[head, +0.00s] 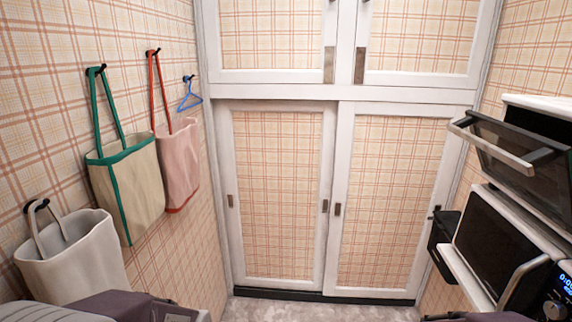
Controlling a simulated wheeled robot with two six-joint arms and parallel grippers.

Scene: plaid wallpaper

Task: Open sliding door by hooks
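Two white-framed sliding doors with plaid panels stand side by side at the back. The left sliding door (277,195) is beside the wall with hooks and looks shut. It has a small recessed handle (230,201) near its left edge and another handle (325,206) near its right edge. The right sliding door (390,200) also looks shut, with a handle (337,209) near its left edge. Several black hooks are on the left wall, one of them a hook (189,78) holding a blue hanger (190,97). Neither gripper shows; only parts of my arms show at the bottom edge.
A green-trimmed bag (127,185), a pink bag (178,165) and a white bag (75,262) hang on the left wall. A wall oven (525,165) with its door tilted out and a microwave (500,245) stick out at right. Grey floor (300,309) before the doors looks clear.

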